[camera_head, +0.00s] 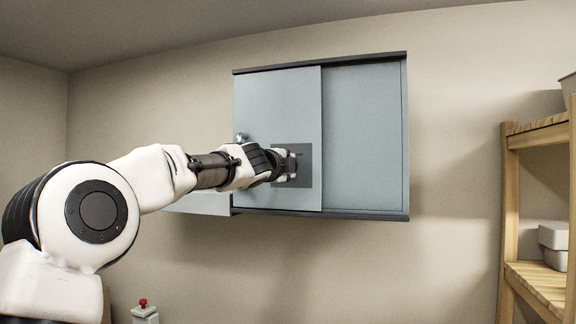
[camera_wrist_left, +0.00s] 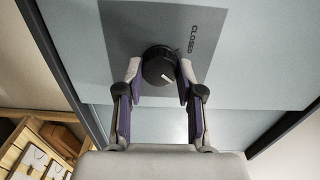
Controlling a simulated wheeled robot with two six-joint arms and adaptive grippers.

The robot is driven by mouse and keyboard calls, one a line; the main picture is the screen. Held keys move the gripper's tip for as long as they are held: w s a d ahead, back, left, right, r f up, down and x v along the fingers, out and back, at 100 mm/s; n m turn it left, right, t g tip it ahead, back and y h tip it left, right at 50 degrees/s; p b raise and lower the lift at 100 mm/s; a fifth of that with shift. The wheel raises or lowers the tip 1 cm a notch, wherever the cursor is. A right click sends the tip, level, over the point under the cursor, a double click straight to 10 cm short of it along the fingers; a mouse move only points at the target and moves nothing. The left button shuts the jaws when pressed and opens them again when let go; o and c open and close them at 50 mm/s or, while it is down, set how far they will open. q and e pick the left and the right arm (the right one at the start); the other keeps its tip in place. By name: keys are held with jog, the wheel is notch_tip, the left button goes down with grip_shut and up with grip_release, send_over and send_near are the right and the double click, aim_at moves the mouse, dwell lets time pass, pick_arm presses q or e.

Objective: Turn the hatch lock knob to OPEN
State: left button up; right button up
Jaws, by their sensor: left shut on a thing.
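The black round lock knob (camera_wrist_left: 157,62) sits on a dark plate on the grey hatch panel, with the word CLOSED printed beside it to the upper right in the left wrist view. A short white mark on the knob points to the lower right there. My left gripper (camera_wrist_left: 161,72) has its two fingers on either side of the knob and is shut on it. In the head view my left gripper (camera_head: 288,165) is at the dark plate (camera_head: 305,170) and hides the knob. No OPEN label shows. My right gripper is not in view.
The grey wall cabinet (camera_head: 363,140) has a front panel (camera_head: 280,100) on its left part. A wooden shelf (camera_head: 540,135) with light boxes stands at the right. A red-topped button post (camera_head: 144,312) is at the bottom. The space below the cabinet is clear.

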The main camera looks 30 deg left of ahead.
pick_arm(q)
jog(key=shift+a+r+m, duration=0.1)
jog(key=shift+r+m, duration=0.25)
jog(key=shift+m, duration=0.05)
jog(key=o, duration=0.9)
jog(key=shift+c, duration=0.2)
jog(key=o, duration=0.3)
jog(key=shift+w+f, duration=0.1)
jog(key=shift+w, duration=0.05)
jog(key=shift+a+f, duration=0.2)
jog(key=shift+d, duration=0.15)
